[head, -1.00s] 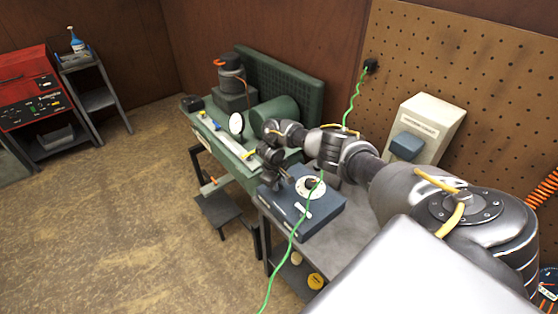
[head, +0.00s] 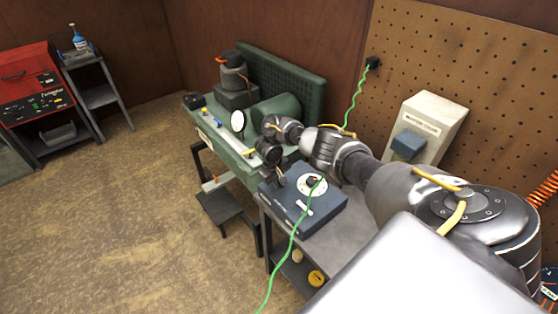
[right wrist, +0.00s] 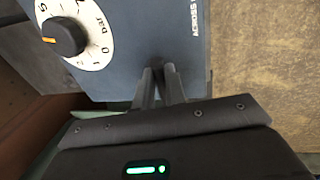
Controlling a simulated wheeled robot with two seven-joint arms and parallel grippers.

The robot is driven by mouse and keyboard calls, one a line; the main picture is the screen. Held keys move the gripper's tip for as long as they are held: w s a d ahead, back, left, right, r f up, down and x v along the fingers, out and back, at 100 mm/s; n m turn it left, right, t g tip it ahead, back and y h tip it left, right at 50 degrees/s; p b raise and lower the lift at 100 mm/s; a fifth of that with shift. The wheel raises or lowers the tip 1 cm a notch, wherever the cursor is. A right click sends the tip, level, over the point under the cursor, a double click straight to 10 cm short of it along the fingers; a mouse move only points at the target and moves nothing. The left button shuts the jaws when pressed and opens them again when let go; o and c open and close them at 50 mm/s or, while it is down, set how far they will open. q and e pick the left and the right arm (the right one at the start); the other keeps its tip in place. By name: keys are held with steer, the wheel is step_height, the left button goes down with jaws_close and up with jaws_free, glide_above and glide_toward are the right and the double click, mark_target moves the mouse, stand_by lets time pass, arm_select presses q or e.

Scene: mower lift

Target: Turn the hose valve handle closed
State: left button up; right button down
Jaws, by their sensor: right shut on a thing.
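A blue box (head: 325,208) stands on the grey table, with a white round dial marked "bar" (right wrist: 98,45) and a black knob (right wrist: 62,37) with an orange mark. The dial also shows in the head view (head: 313,185). My right gripper (head: 279,180) is at the left part of the box. In the right wrist view its fingers (right wrist: 160,76) are close together on a small dark piece, which seems to be the valve handle (right wrist: 157,63). It is mostly hidden between the fingertips, so its angle is unclear. A white label beginning "ACROSS" (right wrist: 194,18) is beside it. My left gripper is not in view.
A green bench (head: 225,150) with a gauge (head: 237,121) stands behind the box. A white cabinet (head: 437,117) stands at the right. The floor (head: 110,220) at the left is clear.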

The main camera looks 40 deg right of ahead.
steer(key=c, duration=1.6)
jaws_free()
steer(key=shift+w+a+r, duration=0.1)
steer(key=shift+w+r, duration=0.05)
steer(key=shift+w, duration=0.1)
steer(key=shift+c, duration=0.2)
steer(key=shift+o, duration=0.9)
steer(key=shift+s+r, duration=0.1)
steer(key=shift+r, duration=0.35)
steer(key=r, duration=0.2)
steer(key=a+r+b, duration=0.1)
steer(key=shift+w+r, duration=0.15)
steer(key=shift+w, duration=0.25)
step_height(320, 180, up, 6)
steer(key=a, duration=0.1)
steer(key=shift+s+p, duration=0.3)
steer(key=shift+p, duration=0.15)
